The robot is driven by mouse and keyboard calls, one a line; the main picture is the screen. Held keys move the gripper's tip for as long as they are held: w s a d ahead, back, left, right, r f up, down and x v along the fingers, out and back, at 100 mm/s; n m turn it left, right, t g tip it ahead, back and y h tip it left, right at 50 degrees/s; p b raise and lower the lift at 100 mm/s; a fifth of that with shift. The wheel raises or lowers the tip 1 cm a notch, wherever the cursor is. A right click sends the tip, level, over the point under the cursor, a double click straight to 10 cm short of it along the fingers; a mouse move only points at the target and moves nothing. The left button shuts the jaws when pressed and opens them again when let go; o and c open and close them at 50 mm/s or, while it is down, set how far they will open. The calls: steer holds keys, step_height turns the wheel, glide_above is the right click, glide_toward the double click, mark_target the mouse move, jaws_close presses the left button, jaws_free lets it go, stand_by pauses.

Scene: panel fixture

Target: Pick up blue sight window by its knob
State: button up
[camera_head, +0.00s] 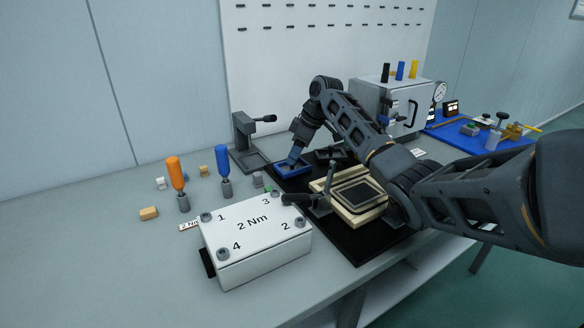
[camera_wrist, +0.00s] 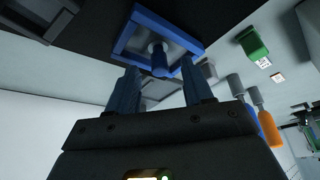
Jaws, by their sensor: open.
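The blue sight window (camera_head: 284,172) lies on the black mat, behind the wooden fixture. In the wrist view it is a blue square frame (camera_wrist: 134,34) with a blue knob (camera_wrist: 160,62) standing up from its middle. My gripper (camera_head: 293,159) is over the window, pointing down, and partly hides it in the head view. In the wrist view my open gripper (camera_wrist: 161,76) has one finger on each side of the knob's line. The knob shows between the fingertips; I cannot tell how deep it sits between them. Nothing is held.
A dark square frame (camera_head: 333,154) lies right of the window. A wooden fixture with a dark panel (camera_head: 357,195) and a clamp lever stands in front. A white box marked 2 Nm (camera_head: 256,245) is at front left. Orange (camera_head: 175,174) and blue (camera_head: 222,161) drivers stand left. A grey stand (camera_head: 247,145) is behind.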

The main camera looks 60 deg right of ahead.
steer(key=shift+w+f, duration=0.25)
steer(key=shift+f, duration=0.3)
steer(key=shift+c, duration=0.5)
jaws_close()
